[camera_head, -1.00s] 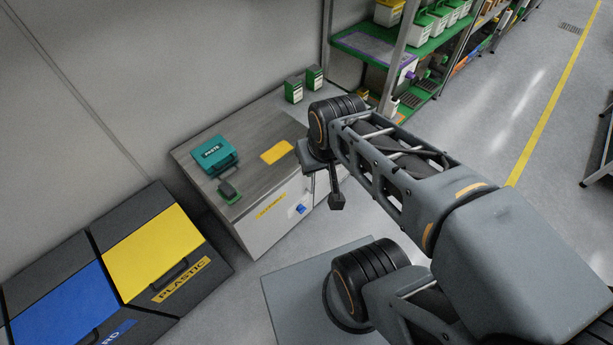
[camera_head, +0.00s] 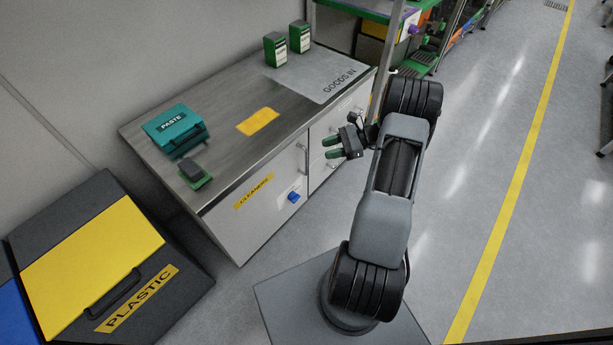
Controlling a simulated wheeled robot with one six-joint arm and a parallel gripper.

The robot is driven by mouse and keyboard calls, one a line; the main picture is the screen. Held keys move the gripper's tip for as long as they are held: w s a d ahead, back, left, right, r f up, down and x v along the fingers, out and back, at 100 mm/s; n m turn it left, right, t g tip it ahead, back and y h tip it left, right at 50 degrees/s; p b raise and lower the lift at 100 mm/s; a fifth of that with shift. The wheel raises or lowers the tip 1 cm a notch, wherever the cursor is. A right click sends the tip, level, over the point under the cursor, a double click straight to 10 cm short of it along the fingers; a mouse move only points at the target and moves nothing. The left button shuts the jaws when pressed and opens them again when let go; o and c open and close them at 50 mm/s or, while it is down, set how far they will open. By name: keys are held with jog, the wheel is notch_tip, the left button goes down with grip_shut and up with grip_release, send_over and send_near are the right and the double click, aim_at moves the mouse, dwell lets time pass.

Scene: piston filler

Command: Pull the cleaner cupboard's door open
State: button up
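The cleaner cupboard's white door (camera_head: 250,215) is shut in the front of the grey-topped counter. It bears a yellow "CLEANERS" label (camera_head: 254,190). An upright bar handle (camera_head: 304,158) is near its right edge, and a blue knob on a white plate (camera_head: 293,197) is below that.
Drawers (camera_head: 335,140) with bar handles are right of the door, behind my gripper. On the counter are a teal PASTE case (camera_head: 175,130), a green-and-black block (camera_head: 195,174) and two green-white boxes (camera_head: 288,43). A PLASTIC bin (camera_head: 85,265) stands left. Floor before the door is clear.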

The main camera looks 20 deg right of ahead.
jog(key=d+f+m+t+b, duration=0.4)
jog(key=d+f+t, duration=0.15)
jog(key=f, duration=0.55)
jog(key=b, duration=0.3)
send_over(306, 173)
jog(key=shift+w+d+f+m+y, duration=0.1)
jog(key=shift+w+f+m+y, duration=0.05)
jog(key=shift+w+m+y, duration=0.2)
jog(key=shift+c, duration=0.5)
grip_shut()
